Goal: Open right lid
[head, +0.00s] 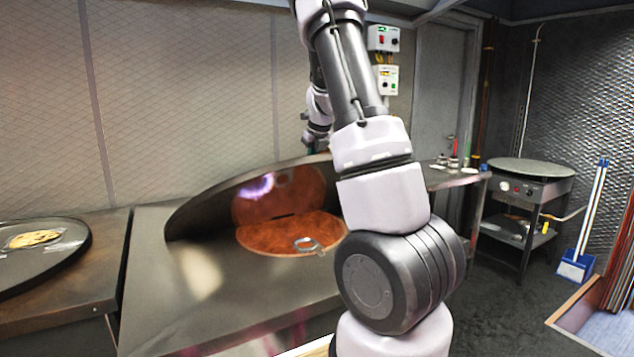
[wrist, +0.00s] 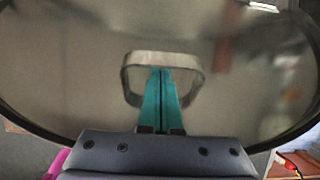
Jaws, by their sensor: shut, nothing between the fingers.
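In the wrist view, a large round shiny metal lid (wrist: 80,70) with a dark rim fills most of the picture. Its squared loop handle (wrist: 160,58) stands in the middle. My gripper (wrist: 162,72) has teal fingers shut together, empty, with their tips inside the handle's outline just below its top bar. I cannot tell whether they touch the handle. In the head view, my arm covers the right part of the stove top and mostly hides the gripper. A copper-coloured round surface (head: 270,235) with a small ring handle (head: 307,244) shows left of my arm.
A curved dark metal panel (head: 205,210) rises behind the copper surface. A round griddle stand (head: 530,170) and a blue dustpan (head: 576,267) stand at the right. Floor shows between them and my arm.

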